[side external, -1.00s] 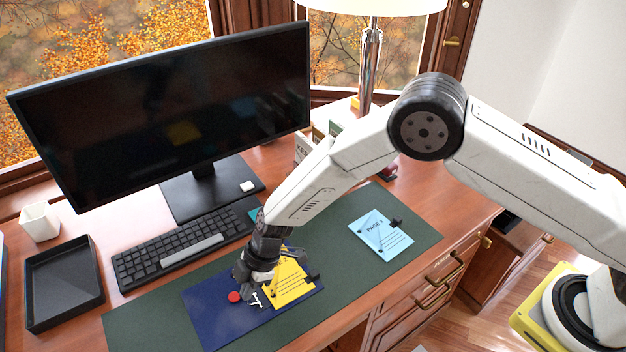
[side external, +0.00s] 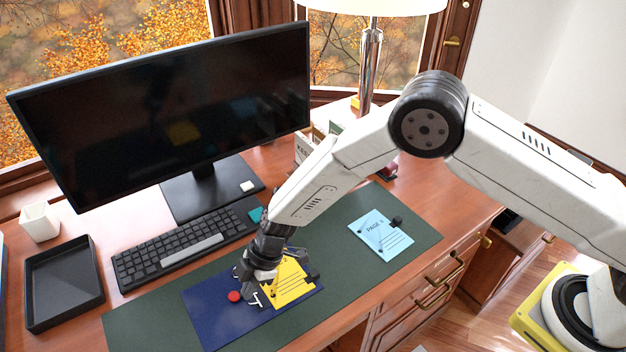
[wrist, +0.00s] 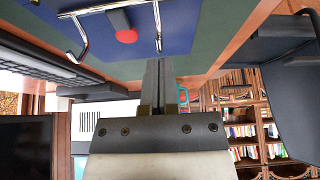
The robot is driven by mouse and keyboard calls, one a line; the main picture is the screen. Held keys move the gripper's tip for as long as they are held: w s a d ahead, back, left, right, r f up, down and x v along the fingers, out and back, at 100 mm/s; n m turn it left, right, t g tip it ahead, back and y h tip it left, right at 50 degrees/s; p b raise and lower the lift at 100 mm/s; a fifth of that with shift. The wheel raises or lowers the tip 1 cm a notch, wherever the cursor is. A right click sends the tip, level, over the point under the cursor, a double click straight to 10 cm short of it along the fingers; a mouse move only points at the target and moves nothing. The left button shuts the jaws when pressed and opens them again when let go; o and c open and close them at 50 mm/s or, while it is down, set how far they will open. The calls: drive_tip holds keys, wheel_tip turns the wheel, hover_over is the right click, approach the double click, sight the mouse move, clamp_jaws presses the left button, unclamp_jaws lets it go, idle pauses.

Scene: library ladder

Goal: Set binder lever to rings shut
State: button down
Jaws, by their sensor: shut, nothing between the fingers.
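The blue binder (side external: 208,310) lies open on the green desk mat, with a yellow sheet (side external: 292,284) on its right part. The lever's red knob (side external: 234,296) is on the left of the ring mechanism and also shows in the wrist view (wrist: 127,36). Metal ring prongs (wrist: 80,42) stand up from the binder in the wrist view. My gripper (side external: 246,284) is just above the binder, beside the knob and rings. In the wrist view its fingers (wrist: 158,75) are together and empty, apart from the knob.
A black keyboard (side external: 180,250) and monitor (side external: 165,110) stand behind the binder. A light-blue page (side external: 381,235) lies on the mat (side external: 420,238) to the right. A black tray (side external: 64,283) and white cup (side external: 40,222) are at the left. The lamp (side external: 370,65) stands at the back.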

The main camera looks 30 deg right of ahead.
drive_tip(key=shift+d+y, duration=0.35)
drive_tip(key=shift+y, duration=0.15)
idle(0.7)
drive_tip(key=shift+d, duration=0.3)
idle(0.3)
drive_tip(key=shift+d+f, duration=0.2)
drive_tip(key=shift+d, duration=1.1)
drive_tip(key=shift+a, duration=0.15)
